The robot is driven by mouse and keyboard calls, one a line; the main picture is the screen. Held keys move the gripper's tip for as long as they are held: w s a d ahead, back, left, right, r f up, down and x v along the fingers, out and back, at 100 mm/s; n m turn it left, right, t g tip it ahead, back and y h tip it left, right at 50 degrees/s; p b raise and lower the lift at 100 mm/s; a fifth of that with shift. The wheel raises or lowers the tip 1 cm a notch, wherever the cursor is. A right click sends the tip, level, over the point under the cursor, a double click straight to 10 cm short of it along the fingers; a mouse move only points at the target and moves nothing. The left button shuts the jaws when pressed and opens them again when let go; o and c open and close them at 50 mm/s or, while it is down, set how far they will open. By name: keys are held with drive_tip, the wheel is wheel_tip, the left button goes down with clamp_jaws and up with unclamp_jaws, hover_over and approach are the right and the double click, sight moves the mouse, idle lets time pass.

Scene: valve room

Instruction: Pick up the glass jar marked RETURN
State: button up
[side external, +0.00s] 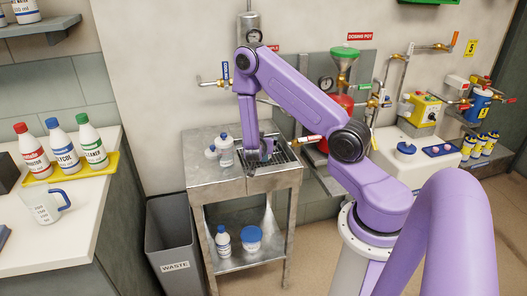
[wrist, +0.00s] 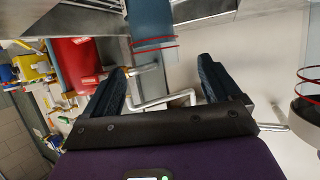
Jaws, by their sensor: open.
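My gripper (side external: 259,154) is low over the top of the metal cart, by the dark grate. In the wrist view its two dark fingers (wrist: 160,84) are spread apart with nothing clearly between them. A small clear jar or bottle with a blue cap (side external: 225,151) stands on the cart just left of my gripper, apart from it. A paler container (side external: 211,152) is beside it. Their labels are too small to read, so I cannot tell whether either is marked RETURN. In the wrist view a clear round vessel with red rings (wrist: 309,92) is cut off at the right edge.
The metal cart (side external: 202,178) has a lower shelf with a bottle (side external: 222,241) and a blue-lidded tub (side external: 250,239). A grey waste bin (side external: 175,240) stands left of it. Pipes and a red tank (side external: 342,103) are behind on the right. Several bottles stand on the left counter.

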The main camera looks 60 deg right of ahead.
drive_tip(key=shift+x, duration=2.35)
drive_tip(key=shift+s+r, duration=0.1)
clamp_jaws()
